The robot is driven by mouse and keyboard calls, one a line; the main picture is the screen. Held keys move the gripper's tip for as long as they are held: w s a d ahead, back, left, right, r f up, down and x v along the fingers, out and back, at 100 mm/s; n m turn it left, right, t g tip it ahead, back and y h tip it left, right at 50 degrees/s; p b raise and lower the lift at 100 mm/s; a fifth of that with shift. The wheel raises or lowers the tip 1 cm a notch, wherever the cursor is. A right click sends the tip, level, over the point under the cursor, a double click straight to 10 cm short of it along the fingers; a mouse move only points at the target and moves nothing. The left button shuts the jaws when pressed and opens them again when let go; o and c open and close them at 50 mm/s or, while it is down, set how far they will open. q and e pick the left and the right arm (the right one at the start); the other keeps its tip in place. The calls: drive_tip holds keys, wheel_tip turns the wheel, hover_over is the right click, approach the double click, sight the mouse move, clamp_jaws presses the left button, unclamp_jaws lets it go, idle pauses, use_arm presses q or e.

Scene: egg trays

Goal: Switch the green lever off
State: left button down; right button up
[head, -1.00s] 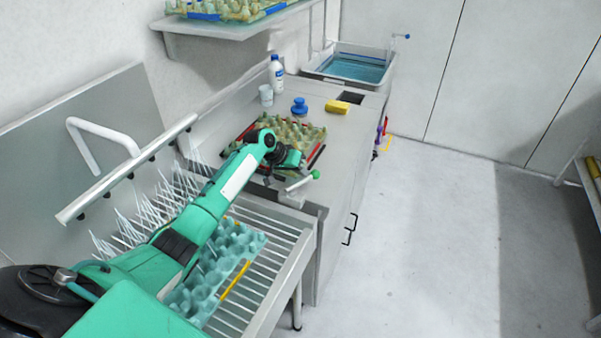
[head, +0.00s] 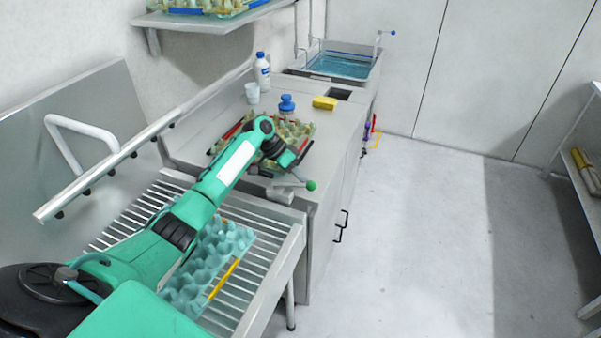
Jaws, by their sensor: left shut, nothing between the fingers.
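The green lever is a thin grey rod with a round green knob (head: 311,185), at the front corner of the counter by the slatted rack. The rod lies nearly level, with the knob at its right end. My left gripper (head: 299,168) is dark and shut with nothing in it. It is just above and behind the lever, close to the rod; I cannot tell whether they touch. My left arm crosses the rack from the lower left. No spray shows under the pipe bar (head: 110,170). My right gripper is out of view.
A teal egg tray (head: 215,262) lies on the slatted rack (head: 262,262). Another egg tray (head: 300,131) is behind my gripper. A blue-capped bottle (head: 262,70), a cup (head: 252,93), a blue pot (head: 286,103) and a yellow sponge (head: 325,103) stand farther back. The floor at right is clear.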

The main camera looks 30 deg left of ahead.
use_arm(q)
drive_tip(key=shift+s+d+r+p, duration=0.1)
drive_tip(key=shift+s+d+p, duration=0.35)
drive_tip(key=shift+s+d, duration=0.05)
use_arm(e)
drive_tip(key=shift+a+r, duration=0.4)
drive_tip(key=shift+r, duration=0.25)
use_arm(q)
drive_tip(key=shift+s, duration=0.15)
drive_tip(key=shift+d, duration=0.1)
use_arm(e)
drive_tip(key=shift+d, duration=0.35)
